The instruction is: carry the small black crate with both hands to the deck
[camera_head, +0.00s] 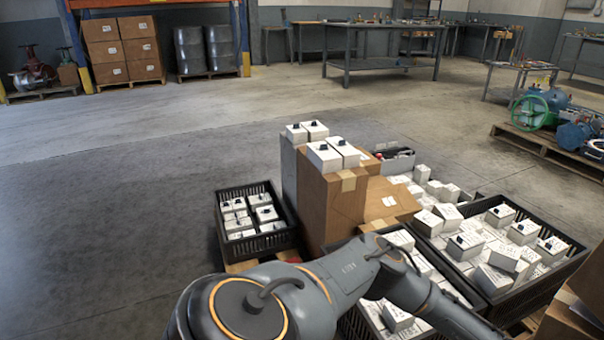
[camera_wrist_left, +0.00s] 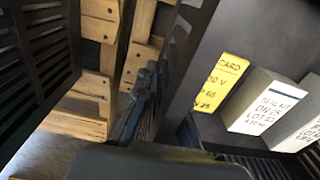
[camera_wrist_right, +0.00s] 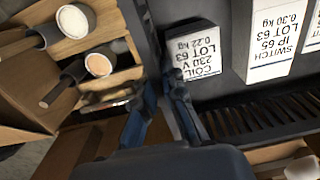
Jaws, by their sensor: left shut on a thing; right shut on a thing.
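In the left wrist view my left gripper (camera_wrist_left: 146,100) is shut on a wall of a black crate (camera_wrist_left: 188,62). A yellow card (camera_wrist_left: 220,82) and white labelled boxes (camera_wrist_left: 265,100) lie inside it. In the right wrist view my right gripper (camera_wrist_right: 160,105) is shut on a wall of a black crate (camera_wrist_right: 260,119), beside white boxes marked COIL (camera_wrist_right: 194,52) and SWITCH (camera_wrist_right: 270,40). Neither gripper shows in the head view. I cannot tell there which crate they hold; a grey arm of mine covers the bottom middle.
A black crate of white boxes (camera_head: 228,199) stands left of tall cardboard boxes (camera_head: 340,210). Larger filled crates (camera_head: 575,262) stand right. Pallet wood (camera_wrist_left: 75,115) and cylinders with pale ends (camera_wrist_right: 95,64) lie near the grippers. Floor at left is clear.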

